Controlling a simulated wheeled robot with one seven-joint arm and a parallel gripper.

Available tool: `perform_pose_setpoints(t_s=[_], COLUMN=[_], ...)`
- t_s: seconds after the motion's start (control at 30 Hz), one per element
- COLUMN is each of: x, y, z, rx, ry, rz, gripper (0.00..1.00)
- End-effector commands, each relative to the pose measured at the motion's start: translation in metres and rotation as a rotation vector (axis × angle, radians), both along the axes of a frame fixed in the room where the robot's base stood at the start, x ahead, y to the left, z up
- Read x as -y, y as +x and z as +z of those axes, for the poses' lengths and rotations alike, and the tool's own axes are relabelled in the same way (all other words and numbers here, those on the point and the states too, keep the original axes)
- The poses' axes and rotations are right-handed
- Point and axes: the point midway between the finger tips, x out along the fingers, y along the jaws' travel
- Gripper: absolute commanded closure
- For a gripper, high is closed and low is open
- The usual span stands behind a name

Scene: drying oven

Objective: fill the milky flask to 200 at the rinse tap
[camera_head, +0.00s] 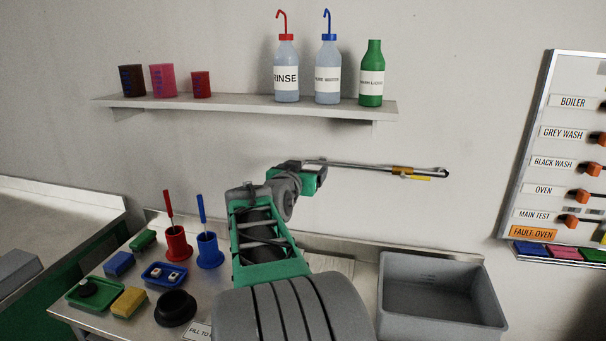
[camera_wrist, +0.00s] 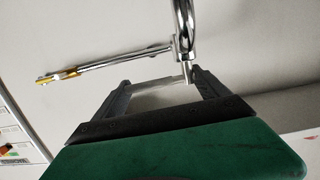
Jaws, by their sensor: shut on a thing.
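My gripper (camera_wrist: 160,88) is shut on a pale, milky thing, seemingly the milky flask (camera_wrist: 158,97), between its two dark fingers in the wrist view. Its scale and water level cannot be read. The rinse tap's curved chrome spout (camera_wrist: 185,35) comes down at the right finger, close to the flask's rim; I cannot tell whether they touch. The tap's long pipe also shows in the head view (camera_head: 355,165), with a brass part and a yellow lever (camera_head: 416,179) at its right. No water stream is visible.
A grey basin (camera_head: 440,268) stands below the tap at right. A shelf (camera_head: 230,107) above holds several bottles and cups. Red (camera_head: 175,245) and blue (camera_head: 208,252) holders and several small items crowd the bench at left. A switch panel (camera_head: 570,150) is at far right.

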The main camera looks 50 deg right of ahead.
Motion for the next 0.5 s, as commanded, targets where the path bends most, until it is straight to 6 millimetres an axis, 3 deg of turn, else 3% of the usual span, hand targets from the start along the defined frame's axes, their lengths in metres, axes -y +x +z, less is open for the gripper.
perform_pose_setpoints(t_s=[0.07, 0.1, 0.27, 0.5], x=[0.0001, 0.0001, 0.0000, -0.0013], y=[-0.0001, -0.0001, 0.0001, -0.0001], z=[0.0009, 0.0009, 0.0005, 0.0002], rx=[-0.001, -0.001, -0.001, 0.000], ry=[-0.001, -0.001, 0.000, 0.000], rz=[-0.001, -0.001, -0.002, -0.002], gripper=[0.55, 0.12, 0.00, 0.00])
